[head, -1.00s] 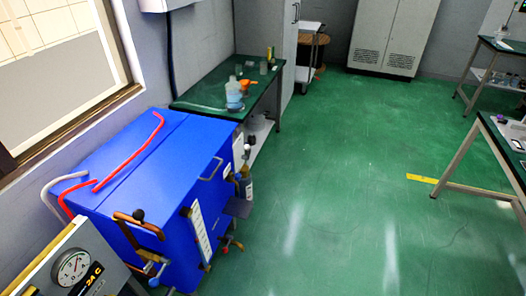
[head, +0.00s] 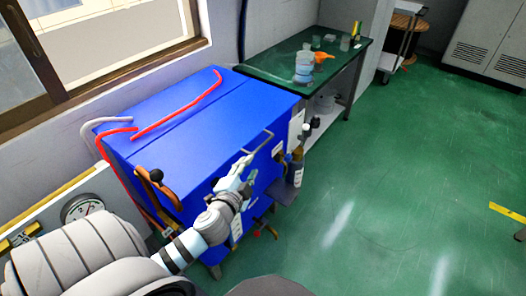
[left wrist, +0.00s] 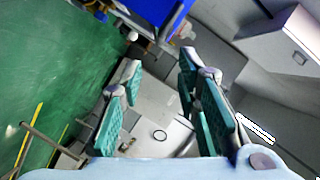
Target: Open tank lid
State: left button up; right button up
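The blue tank (head: 185,145) stands against the wall below the window, its flat lid (head: 215,100) lying closed on top. A grey bar handle (head: 268,133) is at the lid's front right edge. My left gripper (head: 246,162) reaches from the lower left to just in front of the tank, close to the handle; in this view I cannot tell whether it touches it. In the left wrist view the two green-padded fingers (left wrist: 160,78) are apart with nothing between them. A blue part of the tank (left wrist: 150,10) shows at the top there. My right gripper is not in view.
Red pipe (head: 178,108) lies over the tank top. A brown lever with a black knob (head: 157,176) and a gauge (head: 82,209) are at the left. A green-topped table (head: 270,66) with a blue-liquid container (head: 303,67) stands behind. Green floor (head: 390,170) is free at right.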

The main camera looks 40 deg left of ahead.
aim_at(261, 147)
pick_arm(q)
jog(key=b+x, duration=0.1)
jog(key=x, duration=1.2)
jog(key=shift+w+a+b, duration=0.2)
jog(key=shift+w+b, duration=0.15)
jog(key=shift+c, duration=0.2)
grip_shut()
